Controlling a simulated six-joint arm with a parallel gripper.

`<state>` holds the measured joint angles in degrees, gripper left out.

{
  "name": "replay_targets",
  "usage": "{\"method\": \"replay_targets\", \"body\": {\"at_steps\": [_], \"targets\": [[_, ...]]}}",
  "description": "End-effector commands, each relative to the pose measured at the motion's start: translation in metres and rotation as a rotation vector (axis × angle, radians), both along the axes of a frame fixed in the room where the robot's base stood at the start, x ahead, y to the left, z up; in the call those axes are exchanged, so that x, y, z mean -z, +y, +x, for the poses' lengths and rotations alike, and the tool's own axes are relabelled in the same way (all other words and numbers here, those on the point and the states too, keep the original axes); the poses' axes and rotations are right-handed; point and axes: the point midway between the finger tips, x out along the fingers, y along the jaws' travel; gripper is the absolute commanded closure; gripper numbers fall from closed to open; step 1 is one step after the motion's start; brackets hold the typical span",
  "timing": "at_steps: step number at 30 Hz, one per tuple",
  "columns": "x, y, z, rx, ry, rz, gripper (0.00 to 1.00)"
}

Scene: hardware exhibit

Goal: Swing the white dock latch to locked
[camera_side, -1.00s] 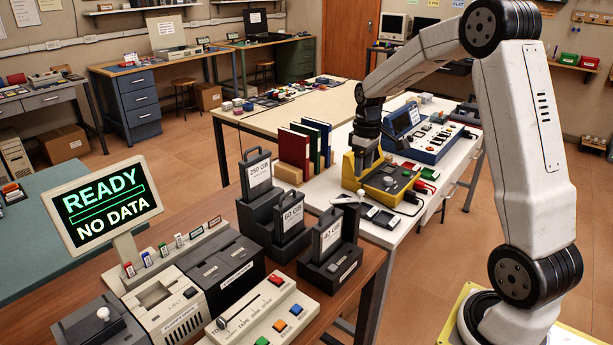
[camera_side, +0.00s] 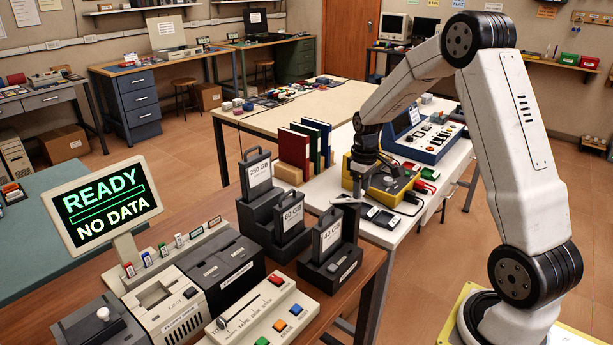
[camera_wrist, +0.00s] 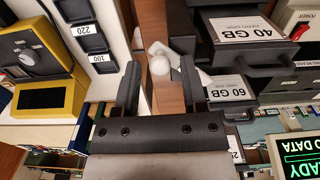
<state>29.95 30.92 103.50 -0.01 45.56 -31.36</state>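The white dock latch (camera_wrist: 158,64) shows in the wrist view as a round white knob with a pale arm beside the dock holding the 40 GB cartridge (camera_wrist: 240,27). In the side view this 40 GB cartridge (camera_side: 328,238) stands upright in its black dock, and the latch is mostly hidden near my gripper. My gripper (camera_wrist: 159,72) is open, its two dark fingers on either side of the knob in the picture. I cannot tell whether either finger touches it. In the side view my gripper (camera_side: 357,190) hangs just beyond the 40 GB dock.
The 60 GB cartridge (camera_side: 291,216) and 250 GB cartridge (camera_side: 258,175) stand upright in docks to the left. A yellow device (camera_side: 392,186) sits on the white table behind my gripper. A screen (camera_side: 103,205) reads READY, NO DATA.

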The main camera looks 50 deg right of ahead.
Motion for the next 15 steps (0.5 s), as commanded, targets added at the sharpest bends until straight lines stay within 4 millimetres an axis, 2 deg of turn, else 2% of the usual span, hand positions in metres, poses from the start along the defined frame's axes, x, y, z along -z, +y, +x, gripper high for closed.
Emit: {"method": "replay_targets", "body": {"at_steps": [1, 4, 5, 15], "targets": [[-0.0002, 0.0000, 0.0000, 0.000, 0.000, 0.000, 0.66], [-0.0002, 0.0000, 0.0001, 0.000, 0.000, 0.000, 0.97], [-0.0003, 0.0000, 0.0001, 0.000, 0.000, 0.000, 1.00], [-0.0006, -0.0006, 0.0007, -0.018, -0.001, 0.000, 1.00]]}}
